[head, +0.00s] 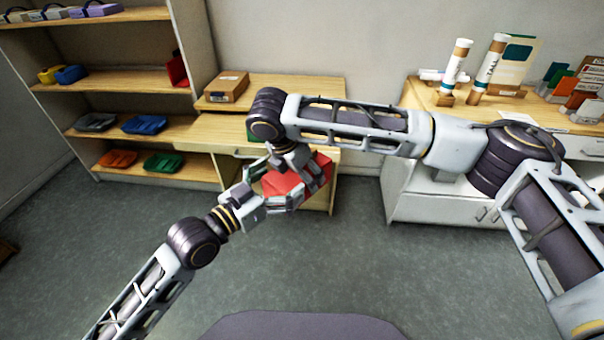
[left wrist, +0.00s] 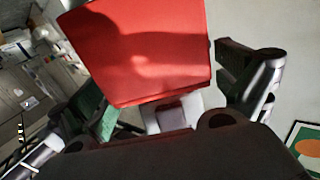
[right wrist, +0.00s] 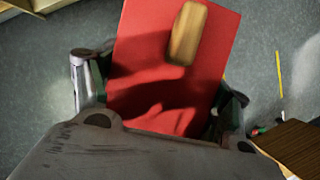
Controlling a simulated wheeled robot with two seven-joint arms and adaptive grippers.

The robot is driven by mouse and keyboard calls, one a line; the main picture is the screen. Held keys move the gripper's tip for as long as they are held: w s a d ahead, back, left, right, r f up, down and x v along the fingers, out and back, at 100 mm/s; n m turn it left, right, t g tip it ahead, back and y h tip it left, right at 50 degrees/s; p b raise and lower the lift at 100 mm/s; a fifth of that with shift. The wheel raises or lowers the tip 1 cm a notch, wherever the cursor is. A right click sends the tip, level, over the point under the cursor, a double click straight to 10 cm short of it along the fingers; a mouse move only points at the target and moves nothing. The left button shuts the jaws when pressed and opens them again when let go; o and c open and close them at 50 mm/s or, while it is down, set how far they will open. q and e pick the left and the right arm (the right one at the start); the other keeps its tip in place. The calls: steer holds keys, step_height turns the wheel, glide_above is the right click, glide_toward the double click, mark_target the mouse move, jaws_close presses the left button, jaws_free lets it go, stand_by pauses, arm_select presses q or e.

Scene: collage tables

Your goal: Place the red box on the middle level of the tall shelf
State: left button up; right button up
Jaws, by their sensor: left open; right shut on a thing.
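The red box (head: 291,182) is held in the air in front of the low wooden cabinet. My right gripper (right wrist: 163,105) is shut on it, one finger at each side. A tan block-like part (right wrist: 188,33) shows on its face in the right wrist view. My left gripper (head: 275,197) is open, close to the box's near left side. In the left wrist view the box (left wrist: 140,50) fills the space in front of its spread fingers; I cannot tell whether they touch it. The tall shelf (head: 196,40) stands at the back left, with several levels.
The shelf holds purple and grey cases (head: 100,9), yellow and blue items (head: 70,75), a red item (head: 177,70), and trays (head: 145,124). A cardboard box (head: 227,87) sits on the low cabinet. Tubes (head: 489,66) stand on the right cabinet. Grey floor is clear in front.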

arm_select(q)
steer(key=shift+w+r, duration=0.1)
steer(key=shift+r, duration=4.7)
steer(key=shift+a+f, duration=0.1)
